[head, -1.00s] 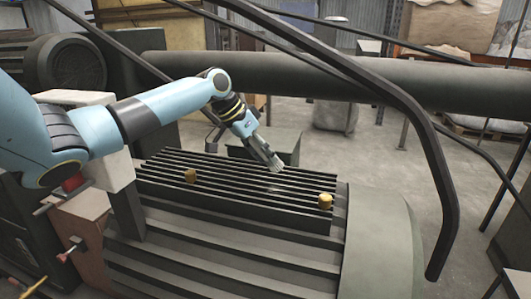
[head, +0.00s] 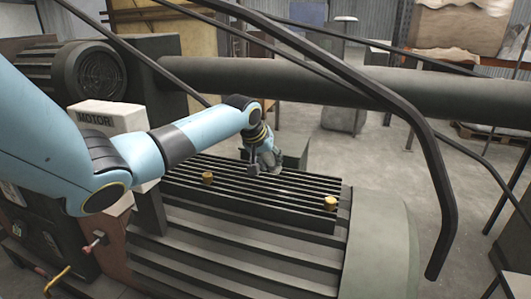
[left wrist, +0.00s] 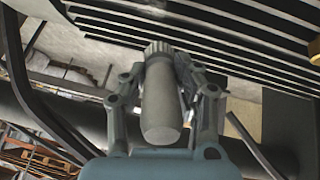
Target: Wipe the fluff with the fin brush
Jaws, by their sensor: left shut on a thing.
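My left gripper (head: 264,165) is over the far side of the dark finned panel (head: 285,210) in the head view. It is shut on the fin brush (left wrist: 162,100), whose pale rounded handle sits between the fingers in the left wrist view. The brush's bristle end points toward the dark fins (left wrist: 215,50). In the head view the brush is mostly hidden by the gripper, and I cannot tell whether its bristles touch the fins. I cannot make out any fluff between the fins. My right gripper is in neither view.
Two brass knobs stand at the panel, one at the left (head: 208,177) and one at the right (head: 330,203). A thick grey pipe (head: 340,83) runs behind it. A bent dark bar (head: 432,165) rises at the right. A white box marked MOTOR (head: 105,117) stands at the left.

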